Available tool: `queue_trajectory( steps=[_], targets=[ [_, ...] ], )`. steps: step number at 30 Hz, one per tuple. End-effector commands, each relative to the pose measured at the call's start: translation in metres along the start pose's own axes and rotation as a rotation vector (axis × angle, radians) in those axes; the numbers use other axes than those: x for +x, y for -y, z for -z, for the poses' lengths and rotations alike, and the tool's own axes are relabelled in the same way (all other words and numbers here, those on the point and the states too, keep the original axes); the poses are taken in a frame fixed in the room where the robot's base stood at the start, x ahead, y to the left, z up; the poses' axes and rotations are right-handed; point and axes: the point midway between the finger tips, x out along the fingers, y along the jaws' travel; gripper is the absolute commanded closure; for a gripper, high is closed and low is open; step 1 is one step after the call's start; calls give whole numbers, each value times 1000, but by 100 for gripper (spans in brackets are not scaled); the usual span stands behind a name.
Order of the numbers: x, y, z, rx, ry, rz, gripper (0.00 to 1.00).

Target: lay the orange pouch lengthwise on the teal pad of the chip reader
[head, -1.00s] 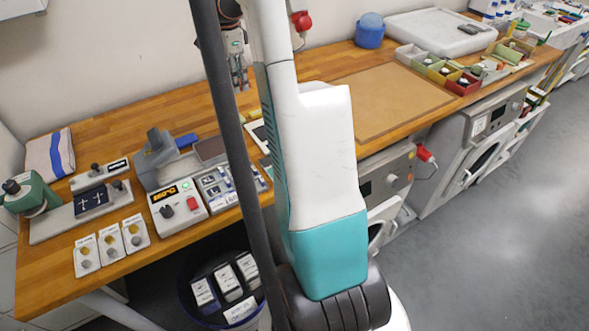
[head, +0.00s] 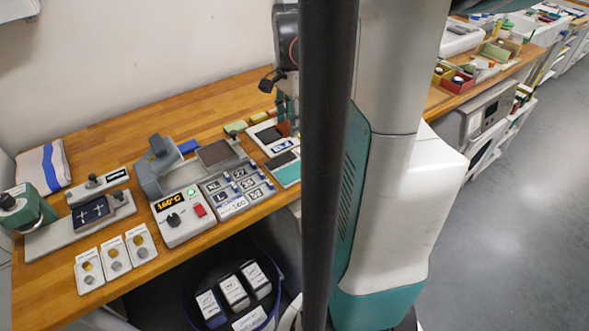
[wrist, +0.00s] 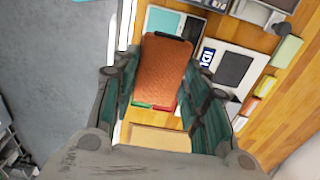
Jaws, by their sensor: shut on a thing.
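The orange pouch (wrist: 160,70) is a textured rectangle with a dark end, seen in the wrist view between the fingers of my gripper (wrist: 165,62). The gripper is shut on it, one finger along each long side. The chip reader's teal pad (wrist: 164,21) lies beyond the dark end of the pouch, at the top of the wrist view, partly covered. In the head view the teal pad (head: 288,174) is near the bench's front edge. My gripper (head: 286,112) is above and behind it there, partly hidden by my own column. I cannot tell the pouch's height above the bench.
A white device with a dark panel (wrist: 234,68) stands beside the pouch. A heat press (head: 180,216) and tiles with size labels (head: 238,186) are left of the reader. Small coloured blocks (head: 236,127) lie behind. The bench's rear is clear.

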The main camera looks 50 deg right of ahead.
Motion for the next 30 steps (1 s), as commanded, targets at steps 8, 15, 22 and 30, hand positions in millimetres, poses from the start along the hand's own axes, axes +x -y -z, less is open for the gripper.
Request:
queue_trajectory(
  steps=[8, 15, 22, 30],
  targets=[
    [74, 1, 0, 1, 0, 0, 82],
    [116, 0, 0, 1, 0, 0, 82],
    [129, 1, 0, 1, 0, 0, 82],
    [165, 0, 0, 1, 0, 0, 82]
  ],
)
